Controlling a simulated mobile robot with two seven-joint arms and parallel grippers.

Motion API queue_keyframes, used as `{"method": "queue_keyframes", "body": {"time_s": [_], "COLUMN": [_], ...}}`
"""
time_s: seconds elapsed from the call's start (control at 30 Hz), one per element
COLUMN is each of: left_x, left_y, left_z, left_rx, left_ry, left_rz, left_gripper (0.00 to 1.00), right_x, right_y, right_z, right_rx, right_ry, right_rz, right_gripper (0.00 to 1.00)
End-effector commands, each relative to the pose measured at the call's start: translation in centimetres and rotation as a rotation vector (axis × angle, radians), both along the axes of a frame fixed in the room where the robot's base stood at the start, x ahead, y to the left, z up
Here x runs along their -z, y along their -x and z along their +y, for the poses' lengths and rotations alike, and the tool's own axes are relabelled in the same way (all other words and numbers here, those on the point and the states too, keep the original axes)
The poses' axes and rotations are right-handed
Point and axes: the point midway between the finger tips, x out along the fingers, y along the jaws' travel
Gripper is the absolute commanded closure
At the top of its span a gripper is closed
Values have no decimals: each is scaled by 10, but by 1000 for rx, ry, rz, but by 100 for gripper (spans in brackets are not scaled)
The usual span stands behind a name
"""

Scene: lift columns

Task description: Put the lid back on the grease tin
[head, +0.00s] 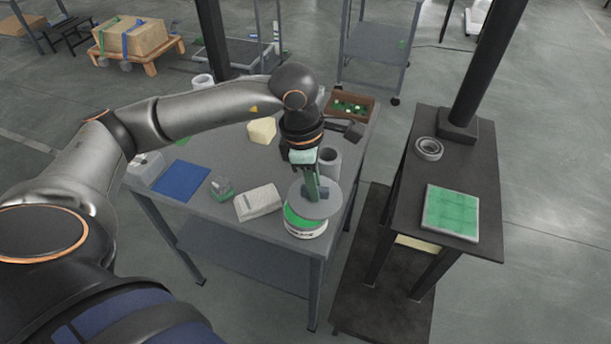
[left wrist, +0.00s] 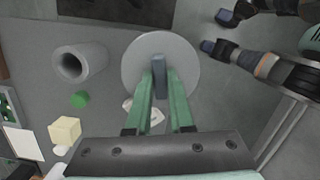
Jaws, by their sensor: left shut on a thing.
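The lid (head: 328,207) is a flat grey disc with an upright blue-grey handle (left wrist: 159,77). My left gripper (head: 313,189) points down with green fingers shut on that handle. In the left wrist view the lid (left wrist: 184,65) fills the space beyond the fingertips. In the head view the lid overlaps the tin's upper right part, and green shows at the left and below. The lid appears raised above the tin.
On the grey table (head: 225,165), a grey cylinder (head: 329,161) stands behind the lid, and a white box (head: 258,202) lies left of the tin. A blue mat (head: 182,179), a yellow block (head: 262,130) and a brown bin (head: 350,106) are farther off. A dark stand (head: 400,200) is right.

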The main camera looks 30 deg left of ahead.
Motion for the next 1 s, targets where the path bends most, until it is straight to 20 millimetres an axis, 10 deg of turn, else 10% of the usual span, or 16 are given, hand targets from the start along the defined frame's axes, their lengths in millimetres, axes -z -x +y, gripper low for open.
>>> {"method": "queue_keyframes", "body": {"time_s": [0.5, 1.0], "left_x": [11, 23], "left_y": [-12, -14], "left_z": [24, 29], "left_rx": [-1121, -1335], "left_ry": [2, 1], "left_rz": [1, 2], "left_gripper": [100, 100], "right_x": [2, 10], "right_y": [0, 0], "right_z": [0, 0], "right_rx": [0, 0], "right_ry": [0, 0], "right_rz": [0, 0], "right_gripper": [50, 50]}}
